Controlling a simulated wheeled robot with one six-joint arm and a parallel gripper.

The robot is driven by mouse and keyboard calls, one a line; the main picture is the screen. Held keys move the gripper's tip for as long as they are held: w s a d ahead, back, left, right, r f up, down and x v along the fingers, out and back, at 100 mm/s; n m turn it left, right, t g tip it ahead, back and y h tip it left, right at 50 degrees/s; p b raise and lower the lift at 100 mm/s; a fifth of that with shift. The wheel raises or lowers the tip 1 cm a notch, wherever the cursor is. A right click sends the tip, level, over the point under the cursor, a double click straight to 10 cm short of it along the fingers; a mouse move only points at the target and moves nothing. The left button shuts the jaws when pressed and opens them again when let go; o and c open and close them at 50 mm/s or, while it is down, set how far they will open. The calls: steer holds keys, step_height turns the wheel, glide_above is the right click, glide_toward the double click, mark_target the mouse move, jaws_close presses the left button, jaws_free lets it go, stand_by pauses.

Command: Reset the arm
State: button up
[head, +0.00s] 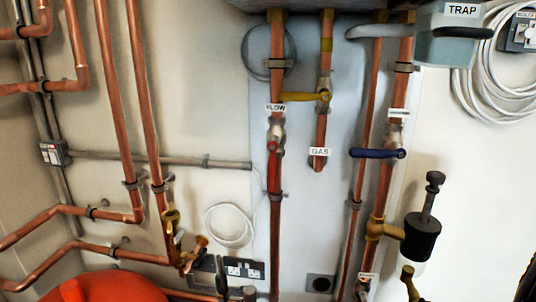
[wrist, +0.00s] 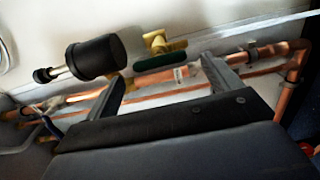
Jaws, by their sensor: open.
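My gripper (wrist: 163,80) shows in the wrist view with its two grey fingers spread wide apart. Nothing is held between them. Copper pipes run behind the fingers, and the dark body of my gripper fills the bottom of that view. I cannot make out my gripper in the head view. A black cylinder on a rod (wrist: 97,58) lies beyond the left finger in the wrist view. A green lever with a brass fitting (wrist: 160,60) shows beyond the gap between the fingers. I cannot tell the exact distance from the fingers to the pipes.
Vertical copper pipes carry a yellow lever (head: 303,97), a blue lever (head: 376,153) and a red handle (head: 273,172). The black cylinder (head: 423,238) sticks out at right. A grey trap box (head: 455,38) hangs at top right. A red rounded object (head: 105,288) stands at bottom left.

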steer(key=v, duration=0.7)
steer(key=w+d+m+p, duration=0.1)
steer(key=w+d+m, duration=0.1)
steer(key=w+m, duration=0.8)
steer(key=m, duration=0.6)
steer(key=shift+d+r+m+p, duration=0.15)
steer(key=shift+d+m+p, duration=0.1)
steer(key=shift+m+p, duration=0.1)
stand_by(0.9)
steer(key=shift+w, duration=0.1)
steer(key=shift+r, duration=0.1)
